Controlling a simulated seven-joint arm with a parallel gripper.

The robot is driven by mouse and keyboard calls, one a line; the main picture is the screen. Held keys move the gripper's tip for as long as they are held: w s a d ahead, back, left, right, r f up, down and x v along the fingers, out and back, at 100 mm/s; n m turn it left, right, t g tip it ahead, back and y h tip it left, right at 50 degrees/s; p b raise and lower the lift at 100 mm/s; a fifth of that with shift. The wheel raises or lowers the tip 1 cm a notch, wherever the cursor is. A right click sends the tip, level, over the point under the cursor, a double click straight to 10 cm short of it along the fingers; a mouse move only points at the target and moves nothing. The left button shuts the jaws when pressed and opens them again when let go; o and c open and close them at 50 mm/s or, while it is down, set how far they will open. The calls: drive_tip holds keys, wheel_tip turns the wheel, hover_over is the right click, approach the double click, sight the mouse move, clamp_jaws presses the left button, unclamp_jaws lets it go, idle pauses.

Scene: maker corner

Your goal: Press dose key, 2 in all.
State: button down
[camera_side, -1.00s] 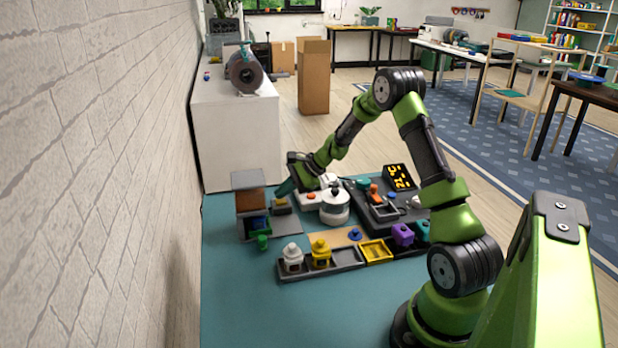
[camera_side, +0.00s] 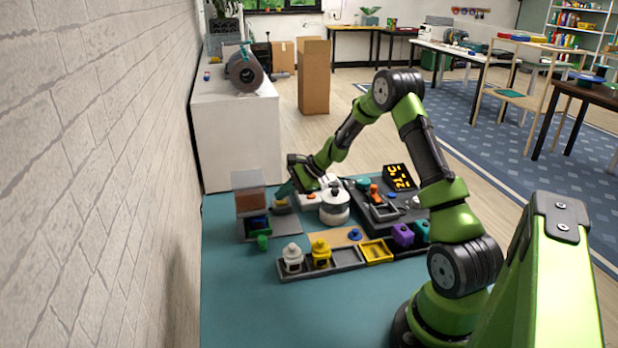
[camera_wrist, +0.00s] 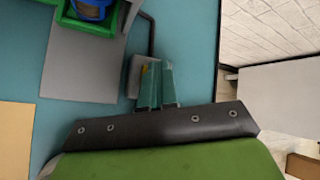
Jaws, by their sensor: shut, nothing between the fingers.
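The dispenser (camera_side: 249,180) stands at the left of the teal table, with a brown-filled hopper on a grey base. A small grey block with a yellow patch, which looks like the dose key (camera_side: 281,205), sits at its right side. It also shows in the wrist view (camera_wrist: 134,76), partly hidden by my fingers. My gripper (camera_side: 281,192) is shut and empty, with its teal fingertips pointing down at this key. In the wrist view the fingertips (camera_wrist: 155,68) overlap the block's right part. I cannot tell whether they touch it or how far it is pressed.
A green holder with a blue vessel (camera_wrist: 92,10) stands at the dispenser's front. A white kettle-like pot (camera_side: 335,208) and a dark console (camera_side: 375,212) stand to the right. A tray (camera_side: 346,257) with white and yellow pots lies in front. The left front table is clear.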

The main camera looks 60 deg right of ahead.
sight(284, 201)
drive_tip(key=shift+r, duration=0.8)
drive_tip(key=shift+r, duration=2.55)
idle(0.4)
wheel_tip(284, 201, up, 4)
drive_tip(key=shift+f, duration=0.1)
drive_tip(key=shift+f, duration=0.15)
drive_tip(key=shift+f, duration=4.3)
